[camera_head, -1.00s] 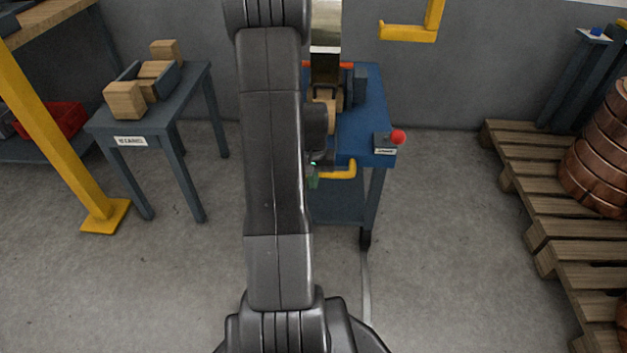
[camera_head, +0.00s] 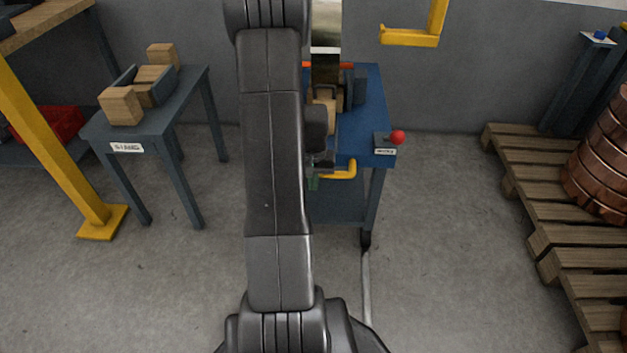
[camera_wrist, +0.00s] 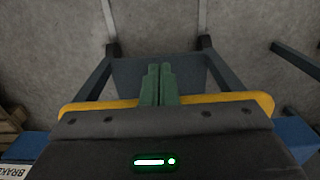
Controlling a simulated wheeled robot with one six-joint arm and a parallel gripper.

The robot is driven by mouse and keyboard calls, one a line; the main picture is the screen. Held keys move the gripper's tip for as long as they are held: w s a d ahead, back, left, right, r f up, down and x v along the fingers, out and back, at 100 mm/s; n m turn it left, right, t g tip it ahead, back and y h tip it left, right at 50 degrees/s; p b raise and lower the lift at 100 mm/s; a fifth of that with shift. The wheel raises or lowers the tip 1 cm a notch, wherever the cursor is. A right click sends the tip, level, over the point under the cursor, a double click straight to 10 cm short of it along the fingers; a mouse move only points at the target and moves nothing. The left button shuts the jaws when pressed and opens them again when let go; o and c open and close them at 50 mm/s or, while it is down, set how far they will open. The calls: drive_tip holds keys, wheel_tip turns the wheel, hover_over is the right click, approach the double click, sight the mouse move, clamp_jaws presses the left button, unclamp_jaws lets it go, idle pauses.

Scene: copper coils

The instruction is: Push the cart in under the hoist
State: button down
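The blue cart (camera_head: 375,95) stands ahead of me, partly hidden by my arm. A yellow push handle (camera_head: 342,172) is on its near side, and a red knob (camera_head: 397,137) is at its near right corner. The handle also crosses the wrist view (camera_wrist: 230,100). My gripper (camera_wrist: 160,70) has its green fingers together, pointing down across the handle's middle; I cannot tell whether they touch it. In the head view the gripper is mostly hidden by my arm. A yellow hook-shaped part (camera_head: 410,37), apparently the hoist's, hangs beyond the cart to the right.
A grey stand (camera_head: 125,147) with wooden blocks is on the left, beside a yellow post (camera_head: 60,150). A wooden pallet (camera_head: 520,170) with copper coils (camera_head: 603,165) is on the right. Bare floor lies between cart and pallet. A grey wall (camera_head: 450,90) closes the back.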

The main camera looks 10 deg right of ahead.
drive_tip(key=s+r+p, duration=0.3)
drive_tip(key=r+p, duration=0.6)
drive_tip(key=r, duration=0.3)
drive_tip(key=shift+s+a, duration=0.25)
drive_tip(key=shift+a, duration=0.15)
drive_tip(key=shift+f, duration=0.1)
idle(0.4)
wheel_tip(320, 180, down, 12)
drive_tip(key=b, duration=0.9)
